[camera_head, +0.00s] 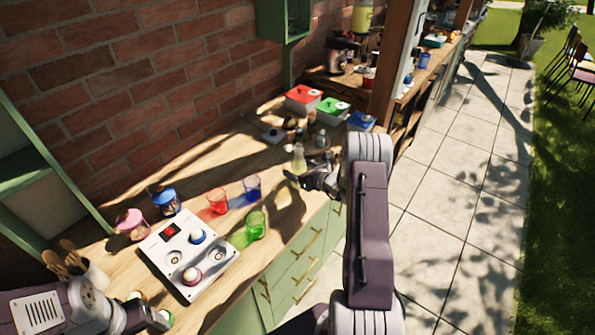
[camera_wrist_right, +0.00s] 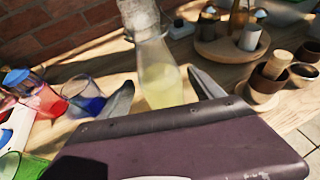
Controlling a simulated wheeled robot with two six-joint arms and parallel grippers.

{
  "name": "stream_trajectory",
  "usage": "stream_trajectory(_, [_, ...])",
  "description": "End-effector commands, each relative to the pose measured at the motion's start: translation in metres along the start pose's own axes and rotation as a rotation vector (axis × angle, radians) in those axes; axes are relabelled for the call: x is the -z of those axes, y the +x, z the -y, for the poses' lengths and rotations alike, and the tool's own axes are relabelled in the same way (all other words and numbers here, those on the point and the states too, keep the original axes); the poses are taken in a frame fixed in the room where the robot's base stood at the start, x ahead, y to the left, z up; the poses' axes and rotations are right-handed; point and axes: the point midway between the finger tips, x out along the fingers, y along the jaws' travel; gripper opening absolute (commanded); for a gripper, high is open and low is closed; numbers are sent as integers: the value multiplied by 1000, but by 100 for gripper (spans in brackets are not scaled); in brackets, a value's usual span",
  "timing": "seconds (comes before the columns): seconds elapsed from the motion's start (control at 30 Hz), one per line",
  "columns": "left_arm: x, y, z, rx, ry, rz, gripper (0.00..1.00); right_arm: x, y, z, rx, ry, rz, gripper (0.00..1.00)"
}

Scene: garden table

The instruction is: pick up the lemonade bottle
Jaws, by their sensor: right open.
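The lemonade bottle (camera_head: 299,161) stands upright on the wooden counter in the head view, clear with pale yellow liquid in its lower part. In the right wrist view the bottle (camera_wrist_right: 160,84) shows between the two fingers. My right gripper (camera_head: 289,178) is open at the bottle, with one finger on each side of it in the wrist view. I cannot tell whether either finger touches the glass.
Red (camera_head: 217,201), blue (camera_head: 252,187) and green (camera_head: 256,225) glasses stand left of the bottle. A white panel (camera_head: 180,258) lies further left. A round wooden tray (camera_wrist_right: 233,52) with small containers and brown cups (camera_wrist_right: 266,82) are right of the bottle in the wrist view.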

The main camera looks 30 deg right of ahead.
Motion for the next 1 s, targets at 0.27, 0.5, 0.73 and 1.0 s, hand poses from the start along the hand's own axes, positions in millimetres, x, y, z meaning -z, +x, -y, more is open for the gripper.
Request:
stream_trajectory(0.27, [1, -10, 0, 0, 0, 0, 76, 6, 43, 0, -2, -1, 0, 76])
stream_trajectory(0.5, [1, -10, 0, 0, 0, 0, 76, 6, 46, 1, -1, 0, -1, 76])
stream_trajectory(0.73, [1, -10, 0, 0, 0, 0, 76, 6, 46, 1, -1, -1, 0, 12])
stream_trajectory(1.0, [1, -10, 0, 0, 0, 0, 76, 4, 46, 1, 0, -2, 3, 0])
